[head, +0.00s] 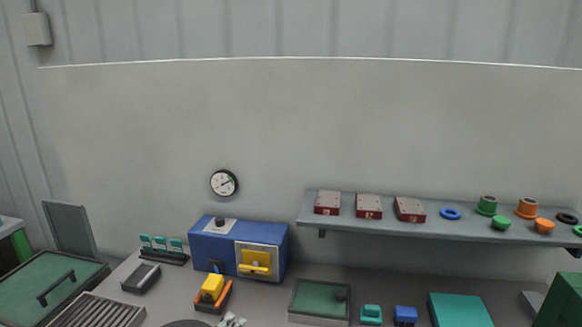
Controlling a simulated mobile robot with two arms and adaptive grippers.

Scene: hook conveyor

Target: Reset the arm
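Neither of my arms nor grippers shows in the head view, so I cannot see what they hold or how they stand. No hook or conveyor can be made out in the frame. The view faces a grey wall with a workbench (395,283) along the bottom edge.
A blue machine (213,243) with a yellow handle stands on the bench. A wall shelf (355,228) at right bears red boxes (327,202), rings and coloured parts. Green trays (320,299), a yellow-orange item (212,289) and small blocks crowd the bench front. A clock (224,183) hangs above.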

